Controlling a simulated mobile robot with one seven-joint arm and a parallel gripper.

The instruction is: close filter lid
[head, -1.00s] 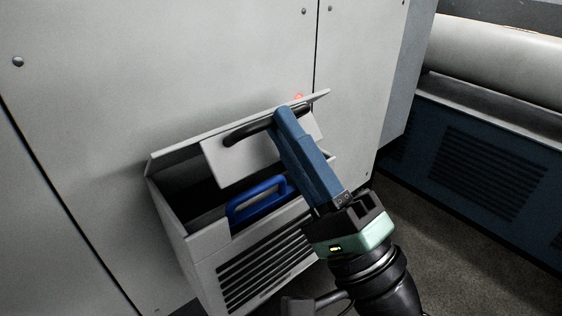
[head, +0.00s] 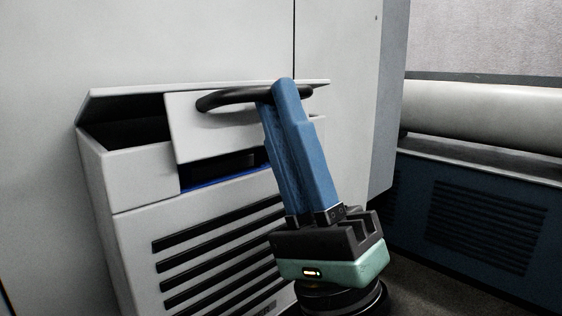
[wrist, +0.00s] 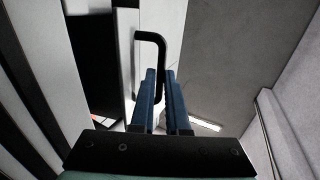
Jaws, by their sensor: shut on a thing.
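The light grey filter box (head: 140,179) is fixed to a machine panel, with black vent slots on its front. Its lid (head: 200,90) is tilted partly open, and a dark gap shows beneath it at the left. A flap on the lid (head: 190,140) carries a black bar handle (head: 225,99). My gripper (head: 279,92) has its blue fingers shut on this handle; the handle also shows between the fingers in the wrist view (wrist: 150,36). A strip of a blue part (head: 215,181) shows inside the box; the rest is hidden by the flap.
The tall grey machine panel (head: 190,40) stands behind the box. To the right are a dark blue vented cabinet (head: 475,220) and a thick pale cylinder (head: 490,145). Dark floor (head: 420,285) is open at the lower right.

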